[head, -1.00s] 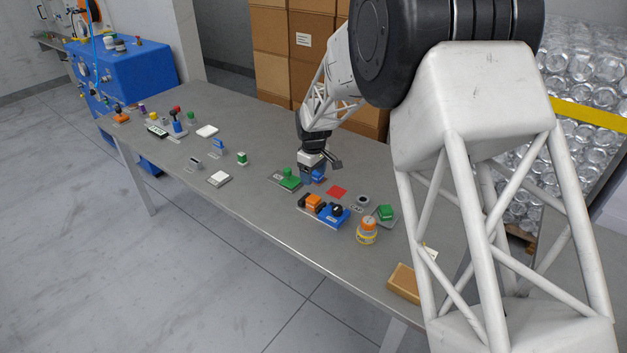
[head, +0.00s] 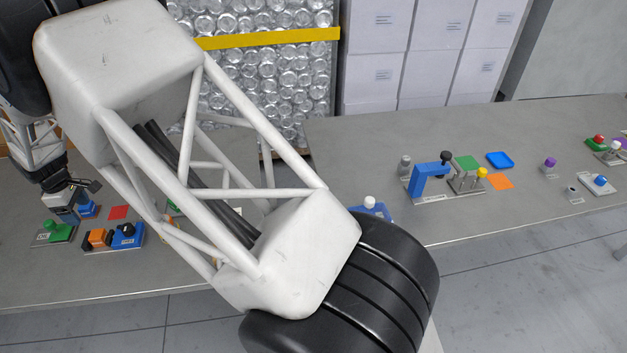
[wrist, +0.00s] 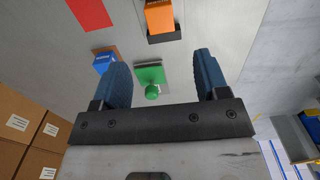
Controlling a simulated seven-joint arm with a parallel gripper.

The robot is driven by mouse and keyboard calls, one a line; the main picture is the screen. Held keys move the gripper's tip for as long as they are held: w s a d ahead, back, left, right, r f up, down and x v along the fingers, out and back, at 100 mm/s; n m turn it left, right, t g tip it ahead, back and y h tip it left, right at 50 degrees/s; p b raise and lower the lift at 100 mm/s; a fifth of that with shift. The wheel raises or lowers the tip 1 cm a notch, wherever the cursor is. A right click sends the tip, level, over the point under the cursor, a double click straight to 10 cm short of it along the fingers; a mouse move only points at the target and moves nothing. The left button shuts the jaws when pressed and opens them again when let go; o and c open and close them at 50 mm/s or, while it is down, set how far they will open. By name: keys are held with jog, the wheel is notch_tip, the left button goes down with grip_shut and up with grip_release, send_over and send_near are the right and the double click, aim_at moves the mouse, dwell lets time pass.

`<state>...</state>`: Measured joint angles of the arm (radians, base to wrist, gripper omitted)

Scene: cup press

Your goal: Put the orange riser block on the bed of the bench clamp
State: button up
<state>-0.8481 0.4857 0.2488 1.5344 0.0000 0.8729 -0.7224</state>
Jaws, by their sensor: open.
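My gripper (head: 62,213) is at the left of the head view, low over the table beside a green-knobbed fixture. In the wrist view its two dark blue fingers (wrist: 160,66) are spread, with nothing held between them. An orange block (head: 97,238) sits against black parts on a plate in front of the gripper; an orange block in a dark holder (wrist: 159,17) shows at the top of the wrist view. A blue frame with a black knob (head: 430,178) stands on the right-hand table. I cannot tell for certain which fixture is the bench clamp.
The green-knobbed fixture (wrist: 151,75) lies beyond the fingers in the wrist view. A blue block (head: 88,209) stands close to the gripper, and a blue fixture (head: 127,235) beside the orange block. A red square (head: 118,212) lies flat. My arm hides the middle of the table.

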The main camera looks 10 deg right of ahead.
jog(key=shift+d, duration=0.1)
jog(key=w+d+r+m, duration=0.1)
jog(key=d+r+m, duration=0.1)
jog(key=d+r, duration=0.7)
jog(key=w+d+r+m, duration=0.25)
jog(key=d+r, duration=0.35)
jog(key=d, duration=0.8)
jog(key=s+d+r+m+t, duration=0.1)
jog(key=s+d+r+m, duration=0.2)
jog(key=d, duration=0.7)
jog(key=s+d+r+m, duration=0.1)
jog(key=s+d+r, duration=0.35)
jog(key=d, duration=0.55)
jog(key=s+d+r+m+t, duration=0.1)
jog(key=s+d+r+m, duration=0.1)
jog(key=s+d, duration=0.5)
jog(key=s+d+r+m, duration=0.25)
jog(key=s+d, duration=0.25)
jog(key=d, duration=0.5)
jog(key=s+d+f+m, duration=0.1)
jog(key=s+d+m, duration=0.1)
jog(key=s+d, duration=0.3)
jog(key=s+d+f+m, duration=0.2)
jog(key=s+d, duration=0.3)
jog(key=s, duration=0.6)
jog(key=shift+m+t, duration=0.3)
jog(key=shift+m, duration=0.3)
